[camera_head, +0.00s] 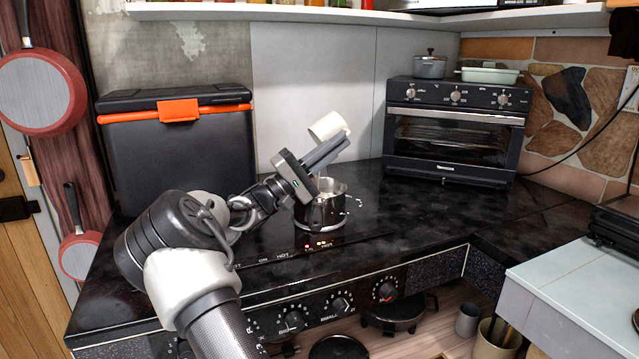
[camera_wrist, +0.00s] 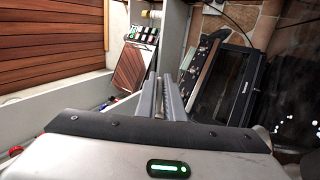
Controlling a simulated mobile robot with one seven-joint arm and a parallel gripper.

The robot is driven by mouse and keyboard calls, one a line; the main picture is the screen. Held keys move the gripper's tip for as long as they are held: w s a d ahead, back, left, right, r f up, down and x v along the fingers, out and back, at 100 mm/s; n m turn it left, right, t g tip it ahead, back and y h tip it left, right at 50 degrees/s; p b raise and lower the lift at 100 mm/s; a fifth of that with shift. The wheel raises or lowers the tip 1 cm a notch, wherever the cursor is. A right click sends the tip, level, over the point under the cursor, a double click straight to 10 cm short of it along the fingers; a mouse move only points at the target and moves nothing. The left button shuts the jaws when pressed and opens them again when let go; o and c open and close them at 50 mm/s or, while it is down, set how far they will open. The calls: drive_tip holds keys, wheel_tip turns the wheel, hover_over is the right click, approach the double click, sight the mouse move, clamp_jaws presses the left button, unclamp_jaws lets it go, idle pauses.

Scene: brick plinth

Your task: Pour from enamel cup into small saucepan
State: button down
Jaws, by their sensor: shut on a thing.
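The enamel cup (camera_head: 327,126), cream white, is up in the air in the head view, tipped over on its side above the small saucepan. My gripper (camera_head: 338,146) is shut on the cup, with its fingers reaching up and to the right, partly in front of it. The small saucepan (camera_head: 318,212), shiny metal, stands upright on the black hob just below my gripper. Some pale stuff shows at its mouth, and a few white bits lie beside it on the right. The wrist view shows my gripper's fingers (camera_wrist: 161,100) close together; the cup cannot be made out there.
A black cool box (camera_head: 175,150) with an orange latch stands behind on the left. A toaster oven (camera_head: 455,135) stands at the back right, with a grey pot (camera_head: 430,67) and a pale green dish (camera_head: 488,75) on top. The dark counter right of the saucepan is mostly clear.

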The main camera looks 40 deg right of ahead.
drive_tip(key=shift+r, duration=0.1)
drive_tip(key=shift+a+r+h, duration=0.1)
drive_tip(key=shift+r+h, duration=0.15)
drive_tip(key=shift+h, duration=0.05)
